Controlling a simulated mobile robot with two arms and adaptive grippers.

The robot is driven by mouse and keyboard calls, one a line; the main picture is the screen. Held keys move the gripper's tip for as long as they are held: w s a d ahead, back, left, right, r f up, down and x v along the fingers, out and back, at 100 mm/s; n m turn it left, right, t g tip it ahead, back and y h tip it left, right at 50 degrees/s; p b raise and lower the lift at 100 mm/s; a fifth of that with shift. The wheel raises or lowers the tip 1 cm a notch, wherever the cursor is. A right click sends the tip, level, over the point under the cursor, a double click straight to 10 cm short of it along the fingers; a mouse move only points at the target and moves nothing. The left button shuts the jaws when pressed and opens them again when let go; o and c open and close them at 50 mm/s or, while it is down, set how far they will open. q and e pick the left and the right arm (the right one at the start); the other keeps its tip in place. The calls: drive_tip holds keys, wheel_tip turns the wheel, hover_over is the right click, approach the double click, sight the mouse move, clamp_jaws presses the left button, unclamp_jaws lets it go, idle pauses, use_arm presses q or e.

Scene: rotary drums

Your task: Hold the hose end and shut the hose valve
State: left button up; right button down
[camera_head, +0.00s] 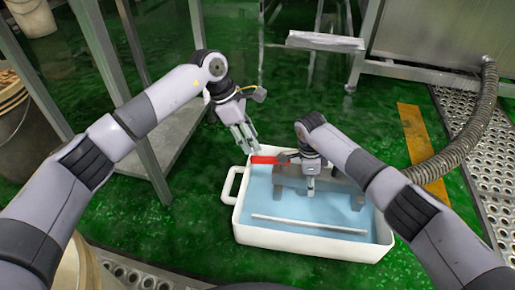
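A red valve handle (264,159) shows at the upper left rim of a white tub (315,245). My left gripper (246,140) is just above and left of the red handle, pointing down. Its fingers look slightly parted with nothing between them, and I see no clear contact with the handle. My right gripper (311,186) points down over the tub, in front of a grey block-like piece. Its fingers are small here, and I cannot tell whether they hold anything. The hose end cannot be made out clearly; my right wrist covers the area beside the red handle.
The tub has a blue inside and a pale rod (308,224) across it. A corrugated grey hose (470,130) runs down at the right from a metal machine (440,35). Metal frame legs stand at the left, near a bucket (12,125). Green floor is open behind the tub.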

sight(270, 163)
use_arm(q)
drive_tip(key=v, duration=0.5)
drive_tip(key=shift+f, duration=0.1)
drive_tip(key=shift+c, duration=0.3)
drive_tip(key=shift+d, duration=0.15)
drive_tip(key=shift+c, duration=0.7)
drive_tip(key=shift+w+d+f+m+y, duration=0.2)
drive_tip(key=shift+d+m+y, duration=0.25)
drive_tip(key=shift+m, duration=0.65)
drive_tip(key=shift+c, duration=1.2)
drive_tip(key=d+m, duration=0.1)
drive_tip(key=m, duration=0.2)
drive_tip(key=w+d+m+t+y, duration=0.1)
drive_tip(key=m, duration=0.2)
drive_tip(key=w+d+f+m+t+y, duration=0.1)
drive_tip(key=m, duration=0.2)
drive_tip(key=shift+m+y, duration=0.25)
drive_tip(key=shift+m, duration=0.05)
clamp_jaws()
wheel_tip(270, 163, down, 10)
drive_tip(key=d+m+t+y, duration=0.1)
drive_tip(key=m, duration=0.5)
drive_tip(key=shift+w+r+t, duration=0.25)
drive_tip(key=shift+w+t, duration=0.05)
drive_tip(key=shift+w, duration=0.15)
